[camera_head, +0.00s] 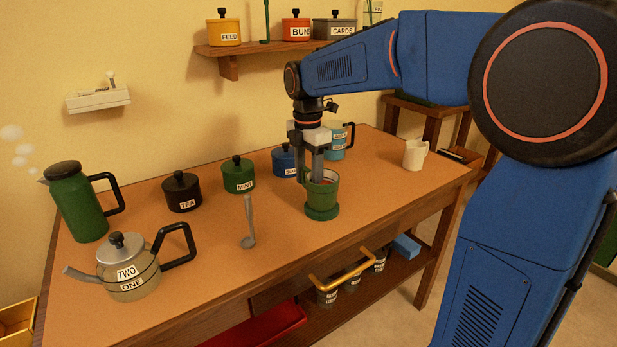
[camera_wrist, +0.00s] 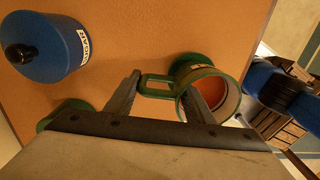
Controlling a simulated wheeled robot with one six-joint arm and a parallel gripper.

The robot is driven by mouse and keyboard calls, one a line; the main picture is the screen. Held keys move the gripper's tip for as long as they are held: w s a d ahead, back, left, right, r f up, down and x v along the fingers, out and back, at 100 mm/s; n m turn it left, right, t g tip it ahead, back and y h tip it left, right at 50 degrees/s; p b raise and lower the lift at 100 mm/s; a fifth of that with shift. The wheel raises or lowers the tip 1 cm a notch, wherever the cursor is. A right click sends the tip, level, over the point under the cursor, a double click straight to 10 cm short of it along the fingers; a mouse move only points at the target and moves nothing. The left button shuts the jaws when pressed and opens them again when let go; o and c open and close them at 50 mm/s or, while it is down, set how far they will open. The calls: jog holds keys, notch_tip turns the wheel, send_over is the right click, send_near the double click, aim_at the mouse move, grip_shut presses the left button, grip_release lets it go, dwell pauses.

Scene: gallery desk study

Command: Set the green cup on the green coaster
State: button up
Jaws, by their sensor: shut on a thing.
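The green cup (camera_head: 322,192) is upright at the middle right of the desk, with an orange-brown inside. It also shows in the wrist view (camera_wrist: 211,72), its handle between the fingers. My gripper (camera_head: 317,178) points down and is shut on the cup, one finger inside the rim and the other outside by the handle. The green coaster (camera_head: 321,214) shows as a wider disc directly under the cup. The cup hides most of it. I cannot tell whether the cup touches it or hangs just above.
A blue canister (camera_head: 286,161), a green MINT canister (camera_head: 238,177) and a light-blue mug (camera_head: 337,143) stand behind. A white mug (camera_head: 415,154) is to the right. A ladle (camera_head: 248,222), kettle (camera_head: 130,275) and green pot (camera_head: 75,208) are left. The desk front by the coaster is clear.

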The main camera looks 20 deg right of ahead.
jog(key=shift+f, duration=0.2)
jog(key=o, duration=1.5)
jog(key=shift+c, duration=0.2)
jog(key=shift+r, duration=4.05)
